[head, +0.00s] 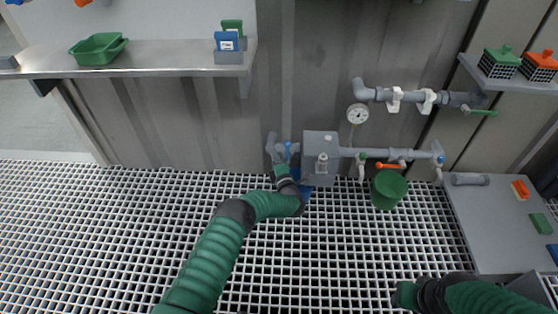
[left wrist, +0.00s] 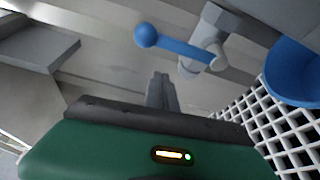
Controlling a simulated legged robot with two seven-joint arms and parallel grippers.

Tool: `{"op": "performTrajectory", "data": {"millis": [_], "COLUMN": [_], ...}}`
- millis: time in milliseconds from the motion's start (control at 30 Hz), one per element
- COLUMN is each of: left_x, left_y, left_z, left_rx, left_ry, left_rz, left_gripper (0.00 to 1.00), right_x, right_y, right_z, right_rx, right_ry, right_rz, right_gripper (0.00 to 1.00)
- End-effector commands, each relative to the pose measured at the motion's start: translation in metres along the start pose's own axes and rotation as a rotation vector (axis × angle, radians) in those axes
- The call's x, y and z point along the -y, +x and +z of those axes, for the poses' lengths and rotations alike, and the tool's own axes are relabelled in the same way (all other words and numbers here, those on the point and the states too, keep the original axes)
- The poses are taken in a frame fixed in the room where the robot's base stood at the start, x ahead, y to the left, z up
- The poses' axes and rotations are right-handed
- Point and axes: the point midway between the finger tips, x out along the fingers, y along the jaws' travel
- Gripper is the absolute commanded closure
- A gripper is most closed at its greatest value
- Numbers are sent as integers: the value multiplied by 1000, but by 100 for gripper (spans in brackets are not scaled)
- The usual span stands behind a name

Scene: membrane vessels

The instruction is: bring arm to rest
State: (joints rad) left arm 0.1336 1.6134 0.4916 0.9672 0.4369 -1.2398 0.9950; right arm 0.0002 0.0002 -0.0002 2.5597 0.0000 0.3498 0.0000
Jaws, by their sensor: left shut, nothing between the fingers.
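My left arm, in a green sleeve, reaches from the bottom of the head view toward the wall. Its gripper (head: 273,147) is beside a small valve with a blue handle (head: 289,148), left of the grey box. In the left wrist view the gripper's fingers (left wrist: 160,92) are together and empty. The blue handle (left wrist: 175,45) with its round knob lies beyond them, apparently apart from them. My right arm shows only as a green sleeve at the lower right of the head view; its gripper is not visible.
A grey box (head: 320,150) with pipes is on the wall. A blue bucket (left wrist: 295,72) stands below the valve, a green bucket (head: 389,190) to the right. A steel shelf (head: 160,58) is upper left, a grey platform (head: 495,225) right. The grating at left is clear.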

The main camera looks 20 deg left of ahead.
Motion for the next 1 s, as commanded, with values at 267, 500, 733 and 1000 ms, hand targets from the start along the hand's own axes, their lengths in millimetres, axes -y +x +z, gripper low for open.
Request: {"op": "performTrajectory", "data": {"millis": [267,500,733,1000], "left_x": [-4,3,-16,-113], "left_y": [-73,-98,-95,-145], "left_z": [1,-1,26,115], "left_rx": [2,-1,90,664], "left_ry": [5,2,56,675], "left_rz": [-3,0,-34,-221], "left_gripper": [100,100,100,100], "right_x": [0,0,0,0], "right_y": [-55,-63,-65,-79], "right_z": [-13,-15,-15,-18], "right_rx": [0,1,1,0], "right_ry": [0,0,0,0], "right_rz": [0,0,0,0], "right_gripper": [64,64,64,64]}}
